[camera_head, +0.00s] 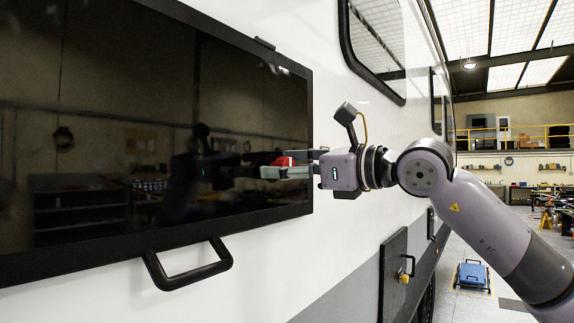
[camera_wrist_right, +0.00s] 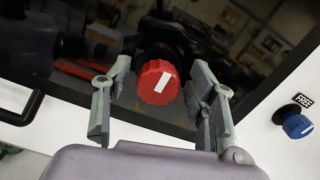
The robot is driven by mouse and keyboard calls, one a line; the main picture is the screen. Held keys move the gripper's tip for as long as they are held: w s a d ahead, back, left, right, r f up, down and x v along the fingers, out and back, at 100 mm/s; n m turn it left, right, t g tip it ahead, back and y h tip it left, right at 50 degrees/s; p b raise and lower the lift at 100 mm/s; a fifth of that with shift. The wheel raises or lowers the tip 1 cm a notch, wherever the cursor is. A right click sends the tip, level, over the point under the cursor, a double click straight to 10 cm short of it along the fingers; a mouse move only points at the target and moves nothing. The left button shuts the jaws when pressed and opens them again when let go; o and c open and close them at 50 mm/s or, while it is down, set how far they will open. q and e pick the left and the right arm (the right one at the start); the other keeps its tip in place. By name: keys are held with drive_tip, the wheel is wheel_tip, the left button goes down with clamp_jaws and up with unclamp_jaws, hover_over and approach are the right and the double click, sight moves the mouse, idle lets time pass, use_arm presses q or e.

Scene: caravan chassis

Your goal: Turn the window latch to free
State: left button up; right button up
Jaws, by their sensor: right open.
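A red knob (camera_wrist_right: 156,84) with a white stripe sits in front of the dark window (camera_wrist_right: 265,45) in the right wrist view. The stripe slants up to the right. My right gripper (camera_wrist_right: 160,66) is open, with one finger on each side of the knob; I cannot tell if either touches it. In the head view, the red knob (camera_head: 284,161) shows at the tips of my right gripper (camera_head: 292,166), partly hidden by the fingers. My left gripper is out of view.
The dark window pane (camera_head: 100,150) mirrors my arm and the hall. A black bar handle (camera_head: 190,276) sticks out below the window. Another window (camera_head: 380,35) is at the upper right, and a dark hatch (camera_head: 393,275) is low on the wall. The hall floor at right is partly clear.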

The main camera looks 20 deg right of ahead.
drive_tip(key=shift+c, duration=0.2)
drive_tip(key=shift+c, duration=1.4)
drive_tip(key=c, duration=0.8)
drive_tip(key=m+b, duration=0.3)
drive_tip(key=shift+f+b, duration=0.15)
drive_tip(key=shift+b, duration=0.15)
drive_tip(key=m+b, duration=0.3)
drive_tip(key=m, duration=0.1)
drive_tip(key=shift+m, duration=0.3)
drive_tip(key=m+b, duration=0.3)
drive_tip(key=m, duration=0.2)
drive_tip(key=shift+d, duration=0.1)
drive_tip(key=m+b, duration=0.2)
drive_tip(key=m, duration=0.3)
drive_tip(key=shift+m, duration=0.3)
